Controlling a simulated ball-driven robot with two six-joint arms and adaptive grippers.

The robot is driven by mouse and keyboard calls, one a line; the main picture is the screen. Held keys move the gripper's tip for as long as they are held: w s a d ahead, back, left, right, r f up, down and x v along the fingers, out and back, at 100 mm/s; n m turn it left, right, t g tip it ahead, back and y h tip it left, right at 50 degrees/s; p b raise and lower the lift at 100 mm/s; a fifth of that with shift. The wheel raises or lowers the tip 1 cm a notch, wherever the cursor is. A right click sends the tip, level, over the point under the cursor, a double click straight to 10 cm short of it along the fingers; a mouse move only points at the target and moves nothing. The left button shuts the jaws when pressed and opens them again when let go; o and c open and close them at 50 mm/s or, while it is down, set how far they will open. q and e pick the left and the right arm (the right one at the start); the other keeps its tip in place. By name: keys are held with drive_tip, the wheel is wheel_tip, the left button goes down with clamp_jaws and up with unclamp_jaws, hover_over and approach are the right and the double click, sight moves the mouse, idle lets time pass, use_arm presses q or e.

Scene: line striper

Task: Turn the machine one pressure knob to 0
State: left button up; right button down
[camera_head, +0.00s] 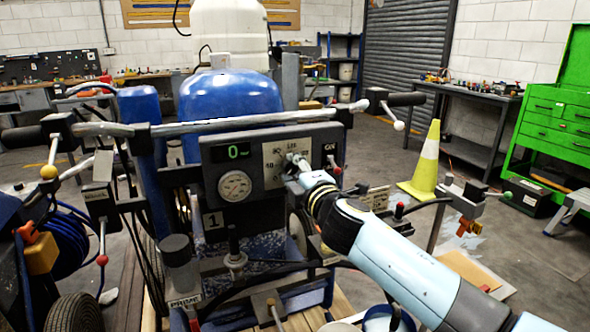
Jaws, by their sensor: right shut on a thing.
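Machine one has a dark grey panel (214,177) below its handlebar, with a "1" label (212,220) under it. A green digital display (238,152) reads 0. My right gripper (291,165) comes in from the lower right and is shut on the pressure knob at the plate's middle. The knob is mostly hidden, and I cannot tell where its pointer stands. My left gripper is not in view.
The handlebar (230,122) runs across above the panel. Blue tanks (228,96) are behind. A yellow cone (428,160), a dark bench (470,105) and a green tool cabinet (560,115) stand to the right.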

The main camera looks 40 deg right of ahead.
drive_tip(key=shift+f, duration=0.1)
idle(0.3)
drive_tip(key=c, duration=0.9)
unclamp_jaws()
drive_tip(key=shift+c, duration=0.2)
drive_tip(key=v, duration=1.2)
drive_tip(key=shift+a, duration=0.1)
